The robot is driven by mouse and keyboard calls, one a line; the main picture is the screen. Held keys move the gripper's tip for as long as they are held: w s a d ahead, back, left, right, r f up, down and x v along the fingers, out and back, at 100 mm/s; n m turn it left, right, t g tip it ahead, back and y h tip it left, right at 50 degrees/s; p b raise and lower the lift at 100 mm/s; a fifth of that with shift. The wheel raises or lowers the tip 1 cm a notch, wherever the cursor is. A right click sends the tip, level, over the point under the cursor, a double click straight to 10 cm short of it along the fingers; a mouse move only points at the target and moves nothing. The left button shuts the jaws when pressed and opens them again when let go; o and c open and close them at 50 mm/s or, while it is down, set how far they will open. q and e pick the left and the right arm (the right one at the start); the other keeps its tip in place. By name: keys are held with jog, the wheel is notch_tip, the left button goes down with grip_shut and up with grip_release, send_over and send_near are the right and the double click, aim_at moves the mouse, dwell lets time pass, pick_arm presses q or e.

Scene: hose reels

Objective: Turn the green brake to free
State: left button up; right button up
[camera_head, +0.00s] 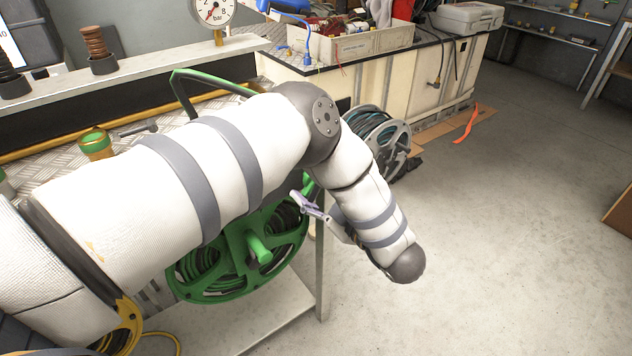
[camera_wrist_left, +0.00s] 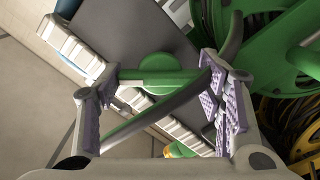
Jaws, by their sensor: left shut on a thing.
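The green hose reel (camera_head: 205,283) stands below and behind my left arm in the head view, partly hidden by it. My left gripper (camera_head: 312,208) is at the reel's right side, small and partly hidden in that view. In the left wrist view, the pads of my left gripper (camera_wrist_left: 162,105) stand apart, with a green bar and round green hub, seemingly the green brake (camera_wrist_left: 160,69), between them. The gripper is shut on it, though the exact contact is hard to see. A dark curved bar (camera_wrist_left: 150,119) crosses the same gap. My right gripper is not in view.
A grey-and-black hose reel (camera_head: 392,135) stands on the floor beyond my left forearm. A workbench (camera_head: 420,80) with bins is behind it. A pressure gauge (camera_head: 213,10) stands at the back left. The floor (camera_head: 510,240) to the right is clear.

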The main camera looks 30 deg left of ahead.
pick_arm(q)
jog(key=shift+n, duration=4.5)
jog(key=o, duration=1.2)
jog(key=shift+c, duration=0.2)
jog(key=v, duration=1.2)
